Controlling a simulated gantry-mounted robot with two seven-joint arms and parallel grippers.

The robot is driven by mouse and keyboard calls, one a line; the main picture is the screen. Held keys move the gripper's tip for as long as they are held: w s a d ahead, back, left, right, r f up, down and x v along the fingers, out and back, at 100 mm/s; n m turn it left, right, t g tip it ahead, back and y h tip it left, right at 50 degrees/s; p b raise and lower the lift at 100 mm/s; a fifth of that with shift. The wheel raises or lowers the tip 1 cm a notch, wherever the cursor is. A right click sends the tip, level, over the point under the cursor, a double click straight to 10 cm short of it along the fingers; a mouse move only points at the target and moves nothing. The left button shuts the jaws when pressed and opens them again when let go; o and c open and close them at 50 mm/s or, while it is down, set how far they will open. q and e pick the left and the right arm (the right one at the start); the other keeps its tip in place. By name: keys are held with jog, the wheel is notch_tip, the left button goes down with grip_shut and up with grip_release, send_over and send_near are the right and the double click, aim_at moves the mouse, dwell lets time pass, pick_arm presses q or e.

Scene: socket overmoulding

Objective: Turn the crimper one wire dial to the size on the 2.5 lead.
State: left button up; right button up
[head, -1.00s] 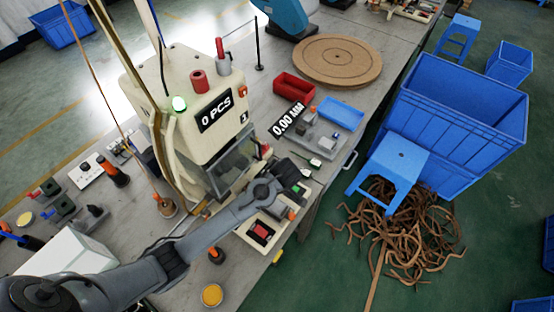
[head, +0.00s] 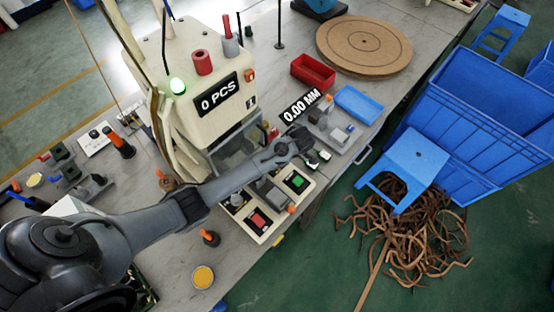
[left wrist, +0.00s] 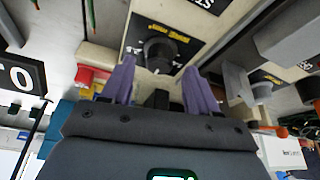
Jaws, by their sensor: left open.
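The crimper (head: 205,95) is the cream machine with a "0 PCS" display and a lit green lamp. In the left wrist view, a dark round dial (left wrist: 159,52) sits on a light plate with a black, yellow-lettered label. My left gripper (left wrist: 158,88) is open, its two purple fingers to either side of the picture below the dial, with nothing clearly held between them. I cannot tell whether they touch the dial. In the head view my left gripper (head: 314,154) is small, in front of the crimper's right side. The dial's setting and the lead's size cannot be read. My right gripper is not in view.
A control box with a red button (head: 258,219) and a green button (head: 297,181) stands at the bench's front edge. A red bin (head: 313,71), a blue tray (head: 358,103) and a "0.00 MM" display (head: 300,106) lie to the right. A grey block (left wrist: 238,83) is beside the right finger.

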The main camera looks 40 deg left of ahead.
pick_arm(q)
jog(key=shift+x, duration=1)
jog(key=shift+c, duration=0.2)
jog(key=c, duration=1)
jog(key=shift+r+m+p, duration=0.25)
jog(key=shift+m+p, duration=0.55)
jog(key=shift+p, duration=0.3)
jog(key=m+t+p, duration=0.2)
jog(key=m+p, duration=0.2)
jog(key=shift+s+p, duration=0.2)
jog(key=shift+p, duration=0.2)
jog(key=m+t+h+p, duration=0.1)
jog(key=m+p, duration=0.1)
jog(key=m, duration=0.1)
jog(key=shift+p, duration=0.4)
jog(key=shift+f+m+t+h+p, duration=0.2)
jog(key=shift+m+t+h+p, duration=0.35)
jog(key=shift+m, duration=1.05)
jog(key=shift+y+p, duration=0.25)
jog(key=shift+p, duration=0.05)
